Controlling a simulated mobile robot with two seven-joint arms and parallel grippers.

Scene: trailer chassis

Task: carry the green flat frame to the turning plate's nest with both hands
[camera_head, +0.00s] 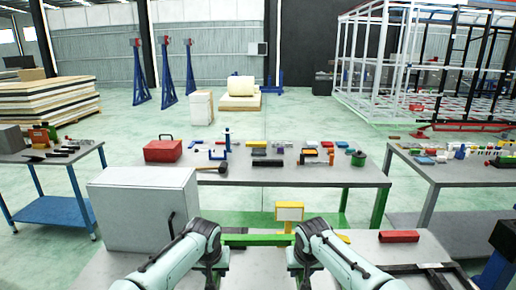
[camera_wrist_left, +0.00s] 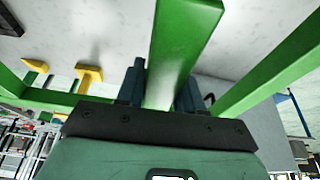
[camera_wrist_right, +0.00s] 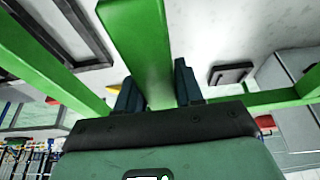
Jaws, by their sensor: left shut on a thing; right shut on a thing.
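The green flat frame (camera_head: 257,240) is held between my two arms above the near grey table. My left gripper (camera_head: 214,268) is shut on one green bar; in the left wrist view the bar (camera_wrist_left: 182,45) runs between the dark fingers. My right gripper (camera_head: 302,268) is shut on another bar, which shows between the fingers in the right wrist view (camera_wrist_right: 138,45). Further green bars spread to both sides in both wrist views. My arms hide much of the frame in the head view. I cannot clearly make out the turning plate's nest.
A grey cabinet (camera_head: 143,205) stands left of my left arm. A yellow-framed block (camera_head: 289,212) stands just beyond the frame. A red bar (camera_head: 399,236) and a black frame (camera_head: 425,268) lie on the right. A table with tools (camera_head: 340,176) is farther back.

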